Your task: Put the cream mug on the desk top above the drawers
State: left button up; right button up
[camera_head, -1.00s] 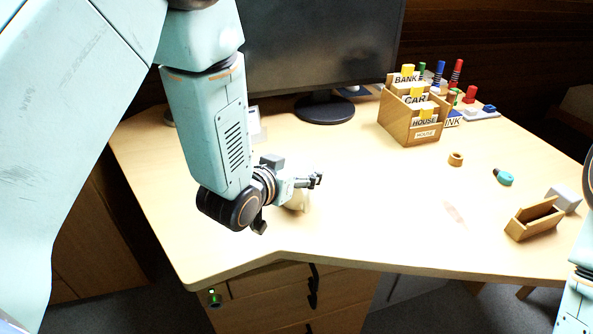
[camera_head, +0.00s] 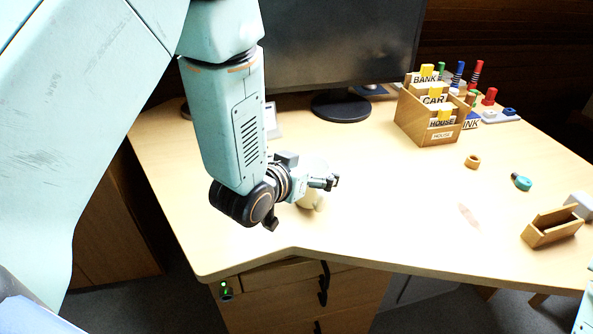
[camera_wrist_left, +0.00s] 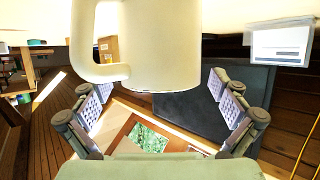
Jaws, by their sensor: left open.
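The cream mug (camera_head: 312,199) is on the wooden desk top (camera_head: 390,205), near the front edge at the left and just beyond the drawers (camera_head: 295,295). My left gripper (camera_head: 303,203) is beside it and partly hides it in the head view. In the left wrist view the mug (camera_wrist_left: 165,50) fills the upper middle, with its handle to the left. The left gripper's fingers (camera_wrist_left: 162,112) are spread wide on either side of and below the mug, with a gap to it.
A monitor (camera_head: 335,50) stands at the back. A wooden card box (camera_head: 430,118), a wooden ring (camera_head: 472,161), a teal item (camera_head: 521,182) and an open wooden box (camera_head: 552,228) are to the right. The desk middle is mostly clear.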

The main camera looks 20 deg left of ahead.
pick_arm(q)
jog(key=p+v, duration=0.5)
jog(key=v, duration=0.6)
jog(key=shift+s+r+p, duration=0.15)
jog(key=shift+s+p, duration=0.1)
jog(key=shift+p, duration=0.1)
